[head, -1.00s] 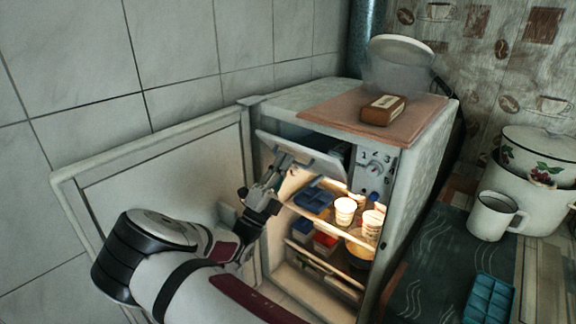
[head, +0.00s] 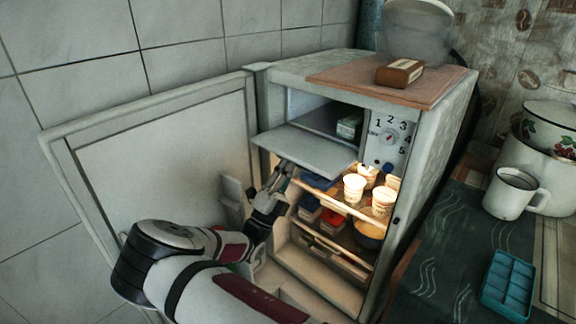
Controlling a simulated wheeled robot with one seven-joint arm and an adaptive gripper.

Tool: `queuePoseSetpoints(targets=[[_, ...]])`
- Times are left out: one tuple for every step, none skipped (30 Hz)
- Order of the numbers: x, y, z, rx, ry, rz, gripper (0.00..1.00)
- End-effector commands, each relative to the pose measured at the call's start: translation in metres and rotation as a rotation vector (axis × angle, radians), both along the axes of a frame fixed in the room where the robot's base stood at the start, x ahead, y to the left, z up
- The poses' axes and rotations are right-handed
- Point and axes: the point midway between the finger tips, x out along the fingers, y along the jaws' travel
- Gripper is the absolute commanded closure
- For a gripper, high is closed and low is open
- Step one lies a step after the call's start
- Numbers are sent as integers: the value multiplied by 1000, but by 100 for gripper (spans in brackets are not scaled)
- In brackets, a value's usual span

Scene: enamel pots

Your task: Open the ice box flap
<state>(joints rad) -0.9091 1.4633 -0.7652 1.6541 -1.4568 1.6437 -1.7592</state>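The ice box flap (head: 303,150) is a pale panel at the top of the open refrigerator. It is swung down to roughly level, and the ice box compartment (head: 318,116) behind it is exposed, with a small dark green and white box (head: 349,126) inside. My gripper (head: 280,172) is just below the flap's left part, its fingers pointing up towards the underside. The fingertips are partly hidden by the flap. I cannot tell whether they touch it or how far apart they are.
The refrigerator door (head: 165,150) stands wide open at left. A dial (head: 390,136) is right of the compartment. A mug (head: 512,193) and blue tray (head: 508,285) are at right.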

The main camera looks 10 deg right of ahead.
Motion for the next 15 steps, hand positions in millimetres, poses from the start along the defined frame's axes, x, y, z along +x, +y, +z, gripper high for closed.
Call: queuePoseSetpoints(targets=[[3, -8, -2, -8, -4, -10, 100], [3, -8, -3, -13, -8, -10, 100], [3, -8, -3, -19, -13, -10, 100], [3, -8, -4, -22, -16, -9, 100], [3, -8, -4, -25, -19, -10, 100], [3, -8, -4, -28, -21, -10, 100], [3, -8, -5, -30, -22, -10, 100], [3, -8, -5, -31, -23, -10, 100], [3, -8, -5, -32, -24, -10, 100], [3, -8, -5, -33, -24, -10, 100], [3, -8, -5, -33, -24, -11, 100], [2, -8, -5, -33, -24, -11, 100], [2, -9, -6, -33, -23, -11, 100], [2, -9, -6, -33, -23, -11, 100], [2, -9, -6, -33, -23, -11, 100]])
